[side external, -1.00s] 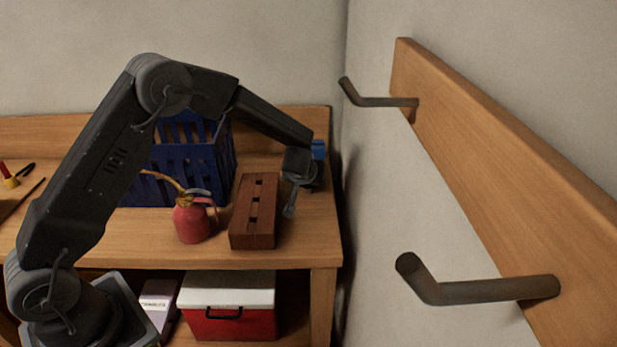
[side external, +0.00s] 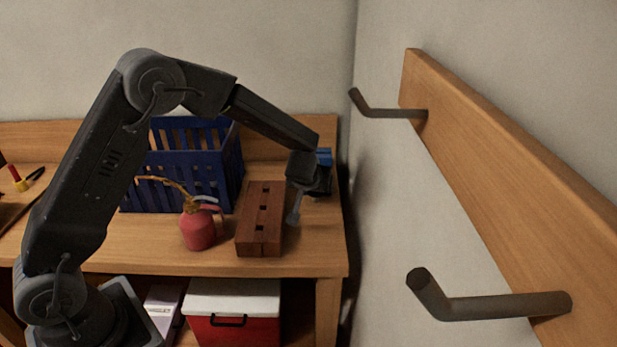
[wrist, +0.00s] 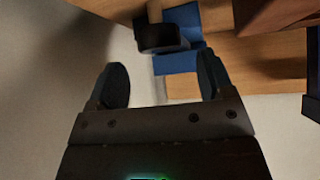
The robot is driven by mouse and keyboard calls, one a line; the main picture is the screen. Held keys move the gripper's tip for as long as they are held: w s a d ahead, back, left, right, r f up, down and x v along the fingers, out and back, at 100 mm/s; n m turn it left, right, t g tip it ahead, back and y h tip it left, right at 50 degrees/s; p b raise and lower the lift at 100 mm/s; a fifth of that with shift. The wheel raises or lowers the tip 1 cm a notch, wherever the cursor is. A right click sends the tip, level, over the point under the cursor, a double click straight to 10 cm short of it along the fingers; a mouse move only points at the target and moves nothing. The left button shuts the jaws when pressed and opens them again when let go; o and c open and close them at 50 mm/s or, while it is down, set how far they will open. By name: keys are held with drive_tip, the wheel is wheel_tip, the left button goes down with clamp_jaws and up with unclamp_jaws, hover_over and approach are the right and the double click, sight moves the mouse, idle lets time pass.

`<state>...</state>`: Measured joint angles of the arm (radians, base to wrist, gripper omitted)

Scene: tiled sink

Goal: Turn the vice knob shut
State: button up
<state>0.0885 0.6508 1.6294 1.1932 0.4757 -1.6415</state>
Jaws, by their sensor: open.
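The blue vice (side external: 325,157) stands at the right end of the wooden bench, partly hidden behind my gripper (side external: 302,182) in the side view. In the wrist view, the blue vice body (wrist: 178,62) lies ahead, with a dark round knob (wrist: 163,39) in front of it. A thin pale grey bar (wrist: 158,88) runs by the knob. My gripper (wrist: 163,78) is open and empty, its two fingers spread wide. The knob lies beyond the fingertips, roughly centred between them. I cannot tell the exact distance or see the vice jaws.
A red-brown slotted block (side external: 260,220) and a red oil can (side external: 198,230) stand left of my gripper. A blue crate (side external: 185,168) is behind them. The wall is close on the right, with a hook rail (side external: 500,150). A red cooler (side external: 232,325) sits below.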

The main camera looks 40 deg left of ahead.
drive_tip(key=v, duration=1)
drive_tip(key=shift+s, duration=0.1)
drive_tip(key=w+r+n+g+h, duration=0.1)
drive_tip(key=w+r+n+g, duration=0.2)
drive_tip(key=w+n+g, duration=0.15)
drive_tip(key=x, duration=1.4)
drive_tip(key=shift+w+a+r, duration=0.1)
drive_tip(key=shift+w+a, duration=0.05)
drive_tip(key=shift+a, duration=0.1)
